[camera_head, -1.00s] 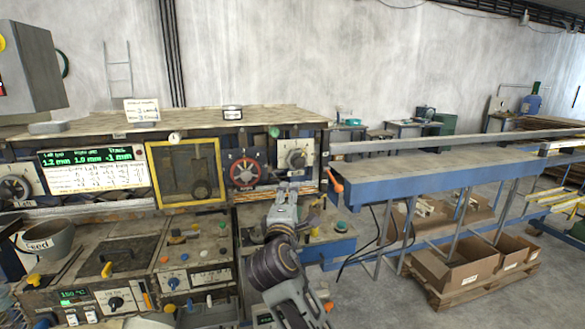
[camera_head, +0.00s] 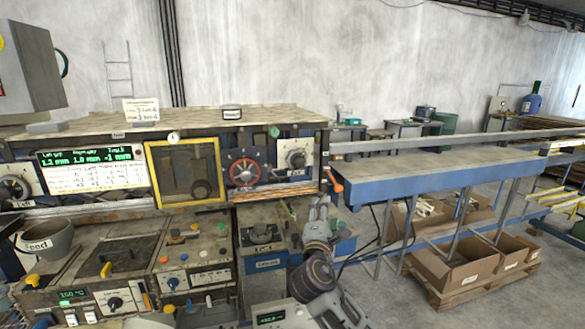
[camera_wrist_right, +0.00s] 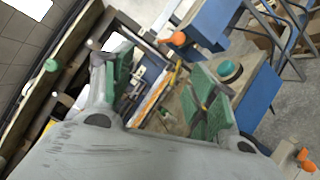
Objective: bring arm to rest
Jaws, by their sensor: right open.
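My right arm comes up from the bottom in the head view. Its gripper (camera_head: 318,208) is in front of the machine's right end, by the blue-sided control box. In the right wrist view the gripper (camera_wrist_right: 160,90) has its two green-padded fingers spread wide apart, with nothing held between them. A dark green button (camera_wrist_right: 229,71) shows just beyond the right finger, and an orange knob (camera_wrist_right: 179,38) shows past the fingertips. My left gripper is not in view.
The laminating machine (camera_head: 120,207) fills the left, with a red handwheel (camera_head: 243,171) and a yellow-framed window (camera_head: 187,171). A blue-edged conveyor table (camera_head: 430,178) runs right. Cardboard boxes (camera_head: 455,268) stand on a pallet below. Open floor lies at the lower right.

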